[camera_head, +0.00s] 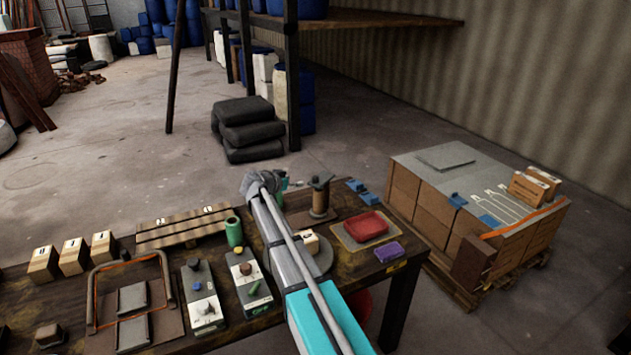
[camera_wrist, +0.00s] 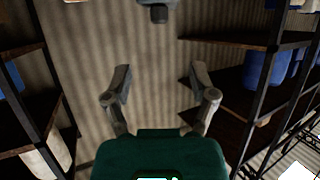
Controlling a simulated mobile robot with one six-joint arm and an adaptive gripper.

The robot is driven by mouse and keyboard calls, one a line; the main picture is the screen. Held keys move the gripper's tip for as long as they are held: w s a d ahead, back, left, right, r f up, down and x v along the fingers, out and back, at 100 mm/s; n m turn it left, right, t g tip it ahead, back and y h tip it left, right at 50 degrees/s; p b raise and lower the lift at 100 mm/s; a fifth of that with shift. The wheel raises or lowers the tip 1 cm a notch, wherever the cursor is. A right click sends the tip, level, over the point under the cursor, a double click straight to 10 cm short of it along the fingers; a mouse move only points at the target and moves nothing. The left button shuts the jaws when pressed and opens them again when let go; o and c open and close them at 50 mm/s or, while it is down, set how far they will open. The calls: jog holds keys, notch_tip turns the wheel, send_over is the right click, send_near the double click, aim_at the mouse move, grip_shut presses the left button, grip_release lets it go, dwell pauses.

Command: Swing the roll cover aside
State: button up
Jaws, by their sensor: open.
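I cannot tell for sure which thing is the roll cover. A brown spool-like upright roll (camera_head: 320,196) stands on the workbench near its far edge, just right of my arm. A tray with an orange-edged hoop frame (camera_head: 130,302) and grey blocks lies at the left of the bench. My gripper (camera_wrist: 160,72) shows in the wrist view with its two fingers spread wide and nothing between them. It faces the corrugated wall and shelving, not the bench top. In the head view my arm hides part of the bench and most of the gripper.
A carton-loaded pallet (camera_head: 480,213) stands to the right. Stacked dark sacks (camera_head: 248,130) sit beyond, beside open floor.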

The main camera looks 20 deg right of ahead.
aim_at(313, 179)
jog(key=shift+d+f, duration=0.1)
dwell(0.3)
jog(key=b+x, duration=0.5)
jog(key=x, duration=0.8)
jog(key=shift+w+d, duration=0.1)
jog(key=shift+d, duration=0.15)
grip_shut()
